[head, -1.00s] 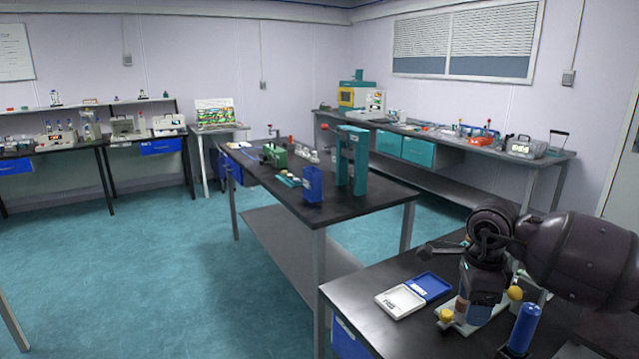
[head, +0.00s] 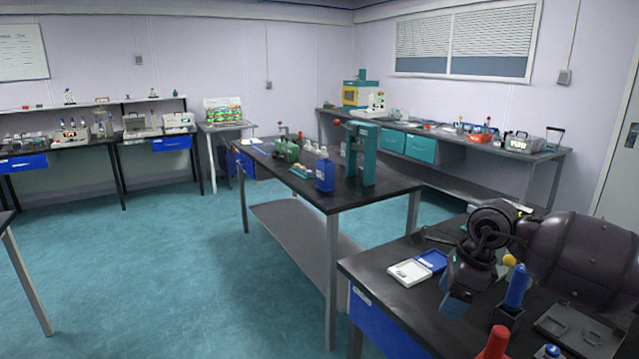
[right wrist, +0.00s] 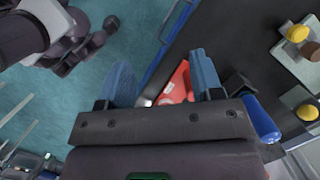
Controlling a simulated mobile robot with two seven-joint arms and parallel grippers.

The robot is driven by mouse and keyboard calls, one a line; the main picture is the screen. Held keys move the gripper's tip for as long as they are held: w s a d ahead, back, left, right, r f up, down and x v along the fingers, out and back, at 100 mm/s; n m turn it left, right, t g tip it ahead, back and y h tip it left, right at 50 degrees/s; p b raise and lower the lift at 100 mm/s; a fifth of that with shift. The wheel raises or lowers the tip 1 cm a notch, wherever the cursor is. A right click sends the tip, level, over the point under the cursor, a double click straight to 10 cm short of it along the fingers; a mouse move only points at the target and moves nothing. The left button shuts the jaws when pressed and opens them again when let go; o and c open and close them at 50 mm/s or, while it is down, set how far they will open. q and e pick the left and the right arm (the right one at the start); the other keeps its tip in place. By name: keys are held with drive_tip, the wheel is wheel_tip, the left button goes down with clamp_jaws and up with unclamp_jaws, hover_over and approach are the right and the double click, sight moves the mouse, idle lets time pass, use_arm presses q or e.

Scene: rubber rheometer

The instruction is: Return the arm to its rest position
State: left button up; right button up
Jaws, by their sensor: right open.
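My right arm comes in from the right in the head view. Its gripper (head: 456,304) hangs over the front edge of the near black table (head: 385,268), fingers pointing down. In the right wrist view the two blue fingers of the right gripper (right wrist: 163,80) stand apart with nothing held between them. A red object (right wrist: 176,82) shows beyond the gap, lower down. My left gripper is not in view.
The floor (head: 190,270) to the left is clear.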

drive_tip(key=a+r+m+t+y, duration=0.6)
drive_tip(key=a+r+m+y, duration=0.6)
drive_tip(key=a+y, duration=0.3)
drive_tip(key=s+d+f+m+t+h, duration=0.1)
drive_tip(key=d+f+m+t+h, duration=0.45)
drive_tip(key=f+m, duration=0.6)
drive_tip(key=s+d+f+m+t+h, duration=0.1)
drive_tip(key=d+f+m+t+h, duration=0.5)
drive_tip(key=m, duration=1)
drive_tip(key=s+d+f+m+g+h, duration=0.3)
drive_tip(key=s+f+m, duration=0.2)
drive_tip(key=s+f, duration=0.7)
drive_tip(key=s+d+f+m+g+h, duration=0.3)
drive_tip(key=s+d+f+m+g, duration=0.1)
drive_tip(key=s+f, duration=0.8)
drive_tip(key=shift+s+m, duration=0.35)
drive_tip(key=shift+s, duration=0.85)
